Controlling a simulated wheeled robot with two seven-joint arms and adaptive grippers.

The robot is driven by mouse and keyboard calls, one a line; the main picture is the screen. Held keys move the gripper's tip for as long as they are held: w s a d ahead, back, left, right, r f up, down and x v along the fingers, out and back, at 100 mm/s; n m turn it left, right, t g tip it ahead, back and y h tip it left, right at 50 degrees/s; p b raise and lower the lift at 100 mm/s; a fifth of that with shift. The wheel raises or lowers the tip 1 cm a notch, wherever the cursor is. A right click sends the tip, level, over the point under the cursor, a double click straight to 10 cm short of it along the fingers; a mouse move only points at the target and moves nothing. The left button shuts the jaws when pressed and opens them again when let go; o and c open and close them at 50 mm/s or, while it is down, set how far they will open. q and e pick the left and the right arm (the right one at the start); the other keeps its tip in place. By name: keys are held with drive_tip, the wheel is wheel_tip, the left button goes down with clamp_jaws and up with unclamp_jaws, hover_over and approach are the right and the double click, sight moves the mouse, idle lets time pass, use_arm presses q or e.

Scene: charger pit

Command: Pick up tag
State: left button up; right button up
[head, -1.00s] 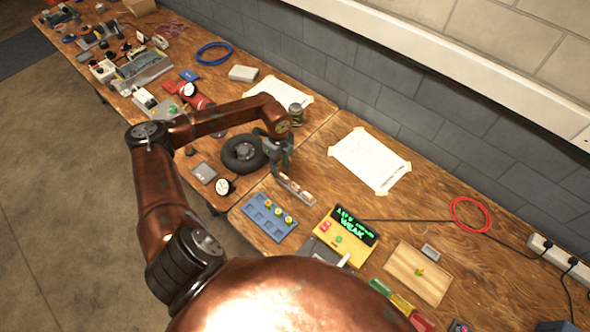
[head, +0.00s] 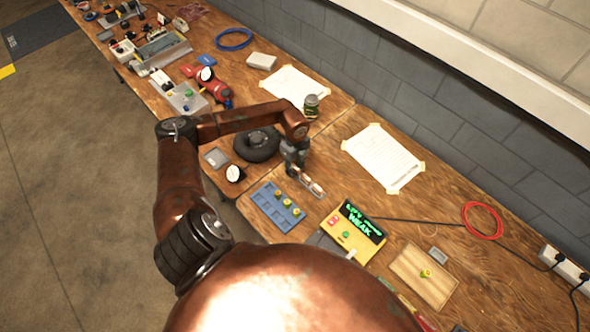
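No object is clearly marked as the tag. Several small coloured strips, with a red one (head: 426,323) at the end, lie at the bottom edge of the bench, partly hidden by my body; they may be tags. My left gripper (head: 299,176) points down over the bench beside a small clear holder (head: 313,188) with reddish and white pieces. Its fingers are too small and dark to tell whether they are open, and I cannot tell if they touch the holder. My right gripper is out of view.
A blue tray (head: 266,213) with yellow-topped pieces and a yellow tester (head: 341,238) reading WEAK stand near the gripper. A wooden board (head: 415,274), taped paper (head: 375,155), red cable coil (head: 466,219) and black tyre (head: 247,147) lie around.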

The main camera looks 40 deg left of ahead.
use_arm(q)
clamp_jaws()
idle(0.3)
drive_tip(key=shift+r, duration=0.15)
